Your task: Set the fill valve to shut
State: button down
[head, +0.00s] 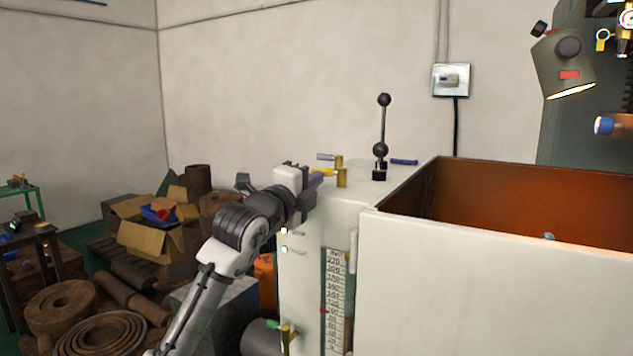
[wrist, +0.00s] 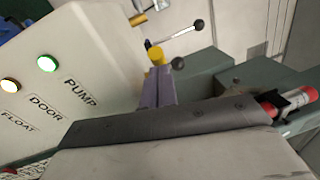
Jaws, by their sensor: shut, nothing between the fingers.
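Two small brass valves stand on top of the white cabinet in the head view. The nearer one (head: 342,178) has a yellow handle (head: 323,172); the farther one (head: 339,161) has a grey handle (head: 325,156). No label shows which is the fill valve. My gripper (head: 317,179) is shut and empty, its purple-grey fingers beside the yellow handle. In the wrist view my fingers (wrist: 158,88) point at a yellow end (wrist: 155,54) just beyond their tips. I cannot tell whether they touch it. My gripper partly hides the yellow handle.
An open-topped tank (head: 480,270) stands to the right. A green-handled valve (head: 285,330) sits low on the cabinet. Labels PUMP, DOOR and FLOAT mark the front panel (wrist: 60,60). Boxes (head: 150,235) and scrap fill the left floor.

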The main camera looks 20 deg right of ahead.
jog(key=shift+w+a, duration=0.2)
jog(key=shift+w, duration=1.85)
jog(key=shift+d+f, duration=0.1)
